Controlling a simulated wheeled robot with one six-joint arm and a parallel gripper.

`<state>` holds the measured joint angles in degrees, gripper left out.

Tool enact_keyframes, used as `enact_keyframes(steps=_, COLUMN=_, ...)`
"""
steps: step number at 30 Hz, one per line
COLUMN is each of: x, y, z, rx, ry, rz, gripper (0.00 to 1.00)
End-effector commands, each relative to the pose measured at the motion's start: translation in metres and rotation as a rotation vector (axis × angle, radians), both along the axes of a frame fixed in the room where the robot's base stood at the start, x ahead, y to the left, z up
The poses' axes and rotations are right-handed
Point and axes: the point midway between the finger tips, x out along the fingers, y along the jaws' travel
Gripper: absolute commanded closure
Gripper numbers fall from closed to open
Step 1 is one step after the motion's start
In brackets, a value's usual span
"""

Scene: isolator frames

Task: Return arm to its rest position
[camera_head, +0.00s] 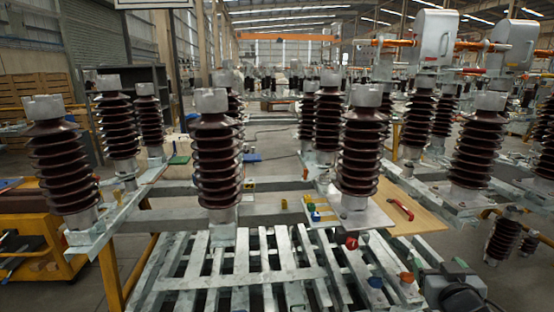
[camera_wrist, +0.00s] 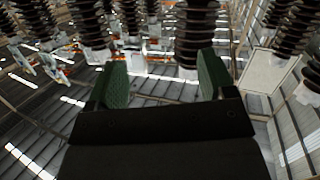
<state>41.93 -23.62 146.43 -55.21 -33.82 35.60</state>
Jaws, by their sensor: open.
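My gripper (camera_wrist: 163,78) shows in the wrist view with its two green-padded fingers wide apart. No thing is held between them. The wrist view looks upside down, with roof beams and bright roof strips in its lower part and brown ribbed insulators hanging from its top. In the camera_head view, a grey and black part of my arm (camera_head: 452,288) shows at the lower right, low beside the slatted frame. My fingers cannot be made out there.
Tall ribbed insulators (camera_head: 217,165) and (camera_head: 362,150) stand on metal beams ahead. A slatted metal frame (camera_head: 235,275) lies in front. A wooden board (camera_head: 412,222) with a red handle (camera_head: 400,209) is at centre right. A yellow cart (camera_head: 40,235) stands at the left.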

Motion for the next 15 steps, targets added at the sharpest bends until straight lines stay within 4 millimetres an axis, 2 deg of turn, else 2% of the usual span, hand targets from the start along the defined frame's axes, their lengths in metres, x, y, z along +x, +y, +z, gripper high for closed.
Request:
enact_keyframes(steps=3, x=-0.010, y=-0.020, z=-0.008, rx=-0.014, ry=0.089, rz=-0.131, gripper=0.24)
enact_keyframes(steps=8, x=-0.028, y=-0.033, z=-0.022, rx=0.009, ry=0.289, rz=-0.300, gripper=0.24)
enact_keyframes(steps=11, x=-0.043, y=-0.019, z=-0.031, rx=0.071, ry=0.483, rz=-0.360, gripper=0.24)
enact_keyframes(steps=14, x=-0.058, y=0.016, z=-0.036, rx=0.156, ry=0.691, rz=-0.337, gripper=0.24)
enact_keyframes(steps=15, x=-0.064, y=0.035, z=-0.035, rx=0.190, ry=0.770, rz=-0.305, gripper=0.24)
